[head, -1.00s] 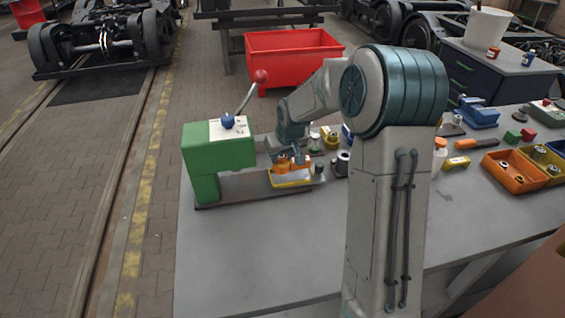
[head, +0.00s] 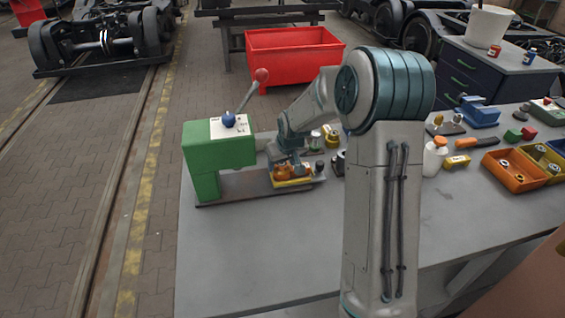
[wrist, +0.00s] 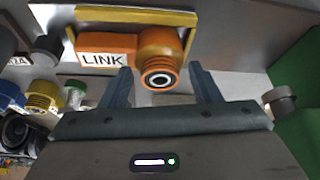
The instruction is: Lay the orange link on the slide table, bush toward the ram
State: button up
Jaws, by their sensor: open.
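The orange link (head: 284,172), marked LINK, lies on the yellow-edged slide table (head: 293,184) beside the green press (head: 219,160). In the wrist view the link (wrist: 108,50) has its round bush on the right, the side where the green press (wrist: 300,92) shows. The slide table's yellow rim (wrist: 135,15) runs behind the link. My gripper (wrist: 160,70) is open, one finger on each side of the bush, with visible gaps. In the head view my gripper (head: 288,158) is just above the link and partly hides it.
The press has a lever with a red knob (head: 262,75). Small jars and parts (head: 331,138) stand close right of the slide table. An orange bin (head: 515,170) is at the far right. The front of the bench (head: 270,250) is clear.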

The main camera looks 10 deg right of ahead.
jog(key=a+b+v, duration=0.1)
jog(key=v, duration=1.1)
jog(key=s+r+m+g, duration=0.1)
jog(key=s+r+m, duration=0.1)
jog(key=s, duration=2.6)
jog(key=shift+s+r+h, duration=0.35)
jog(key=shift+h, duration=0.05)
jog(key=shift+d, duration=0.1)
jog(key=c, duration=0.4)
jog(key=shift+s, duration=0.1)
jog(key=shift+c, duration=0.3)
